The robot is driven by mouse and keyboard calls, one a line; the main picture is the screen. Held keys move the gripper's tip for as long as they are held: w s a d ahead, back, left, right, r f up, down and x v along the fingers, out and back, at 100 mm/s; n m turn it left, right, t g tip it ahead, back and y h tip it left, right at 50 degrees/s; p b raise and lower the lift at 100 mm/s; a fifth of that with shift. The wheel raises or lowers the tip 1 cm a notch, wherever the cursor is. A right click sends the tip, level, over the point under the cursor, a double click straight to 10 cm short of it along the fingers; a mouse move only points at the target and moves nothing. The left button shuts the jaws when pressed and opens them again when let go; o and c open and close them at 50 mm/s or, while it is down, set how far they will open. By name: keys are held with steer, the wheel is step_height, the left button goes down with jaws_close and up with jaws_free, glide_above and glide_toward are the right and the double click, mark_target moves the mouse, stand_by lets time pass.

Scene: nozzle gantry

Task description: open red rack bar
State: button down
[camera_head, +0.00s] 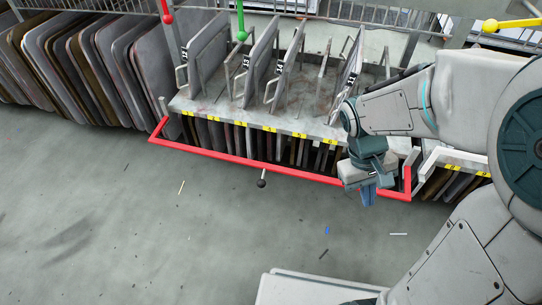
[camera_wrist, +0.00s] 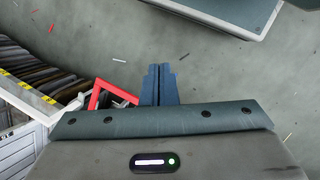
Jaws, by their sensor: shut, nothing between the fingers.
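The red rack bar (camera_head: 245,163) runs low along the front of the rack in the head view, with a short arm bent back at each end. A small stem with a dark knob (camera_head: 262,182) sticks out below its middle. My gripper (camera_head: 368,194) is shut and empty near the bar's right end, and it covers part of the bar there. I cannot tell whether it touches the bar. In the wrist view, the blue fingers (camera_wrist: 158,84) are together, and a red corner of the bar (camera_wrist: 97,96) shows just to their left.
The rack's grey shelf (camera_head: 290,122) holds several upright panels, with more slotted below. Grey and brown panels (camera_head: 95,65) lean at the left. A white frame (camera_head: 445,155) adjoins at the right. The floor (camera_head: 130,230) before the bar is mostly clear, with small scraps.

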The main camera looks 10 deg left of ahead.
steer(key=w+a+f+n+t+h+p, duration=0.1)
steer(key=w+a+f+n+t+h, duration=0.3)
steer(key=w+a+f+n+h, duration=0.25)
steer(key=w+a+f+n+t+h+p, duration=0.1)
steer(key=w+a+f+n+t+h, duration=0.25)
steer(key=a+f+n, duration=0.4)
steer(key=s+a+f+n+t+y+p, duration=0.1)
steer(key=s+a+f+n+t+y, duration=0.3)
steer(key=a+f+n+t+y, duration=0.45)
steer(key=s+a+f+n+t+y, duration=0.4)
steer(key=a+f+n+t, duration=0.1)
steer(key=f+n, duration=0.7)
steer(key=w+r+m+b, duration=0.1)
steer(key=w+r+b, duration=0.2)
steer(key=w, duration=0.7)
steer(key=shift+w+r, duration=0.35)
steer(key=shift+r, duration=0.45)
steer(key=shift+a, duration=0.1)
